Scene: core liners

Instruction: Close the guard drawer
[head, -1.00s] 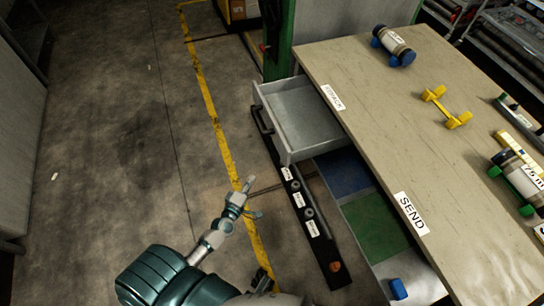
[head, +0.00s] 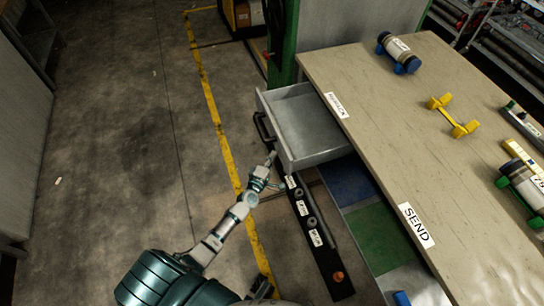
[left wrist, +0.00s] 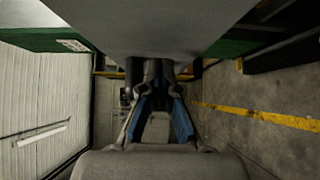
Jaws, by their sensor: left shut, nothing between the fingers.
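The grey drawer (head: 309,125) is pulled out from the left side of the workbench (head: 400,140), and its inside looks empty. A black handle (head: 262,127) is on its front. My left gripper (head: 272,163) is shut and empty, close to the near lower corner of the drawer front; I cannot tell whether it touches. In the left wrist view, the fingers of my left gripper (left wrist: 158,75) point toward a large grey surface, which seems to be the drawer (left wrist: 155,28). My right gripper is in neither view.
A black strip (head: 318,240) with labelled fittings lies below the drawer. Blue (head: 347,180) and green (head: 376,236) bins are under the bench edge. A capped cylinder (head: 398,52) and a yellow stand (head: 454,116) are on the benchtop. The floor at left is clear.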

